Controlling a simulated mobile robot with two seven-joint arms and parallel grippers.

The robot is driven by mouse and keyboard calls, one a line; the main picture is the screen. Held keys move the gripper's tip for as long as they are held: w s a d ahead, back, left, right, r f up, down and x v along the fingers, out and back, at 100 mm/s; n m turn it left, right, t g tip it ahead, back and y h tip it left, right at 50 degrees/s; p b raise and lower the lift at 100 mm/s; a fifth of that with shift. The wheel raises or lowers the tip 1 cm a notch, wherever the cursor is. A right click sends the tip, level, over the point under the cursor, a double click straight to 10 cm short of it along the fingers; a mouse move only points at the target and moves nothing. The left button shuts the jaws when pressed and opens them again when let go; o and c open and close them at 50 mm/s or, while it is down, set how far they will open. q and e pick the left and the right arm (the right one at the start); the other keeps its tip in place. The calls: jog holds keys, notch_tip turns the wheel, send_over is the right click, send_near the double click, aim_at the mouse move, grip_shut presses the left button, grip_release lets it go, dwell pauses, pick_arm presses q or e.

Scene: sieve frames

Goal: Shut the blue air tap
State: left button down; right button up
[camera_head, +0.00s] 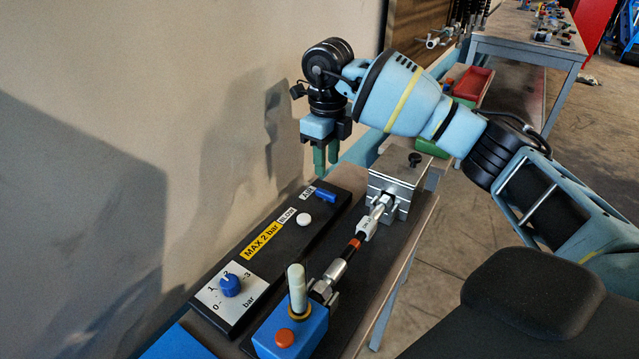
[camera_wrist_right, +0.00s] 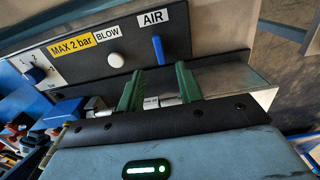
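The blue air tap (camera_head: 326,196) is a small lever at the far end of a black panel (camera_head: 272,255), beside the white AIR label (camera_head: 308,192). In the right wrist view the tap (camera_wrist_right: 158,50) lies across the panel's length, below its AIR label (camera_wrist_right: 153,17). My right gripper (camera_head: 326,157) points down, above and apart from the tap. Its two green fingers stand apart with nothing between them in the right wrist view (camera_wrist_right: 159,88), and the tap shows just beyond the gap. My left gripper is not in view.
The panel also carries a white BLOW button (camera_head: 304,219) and a blue pressure knob (camera_head: 230,285). A metal block (camera_head: 394,185) and a hose fitting (camera_head: 352,246) are right of the panel. A blue box with an orange button (camera_head: 284,337) stands in front. A wall rises at left.

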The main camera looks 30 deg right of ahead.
aim_at(326, 192)
jog(key=shift+s+f, duration=0.1)
jog(key=shift+f, duration=3.75)
grip_shut()
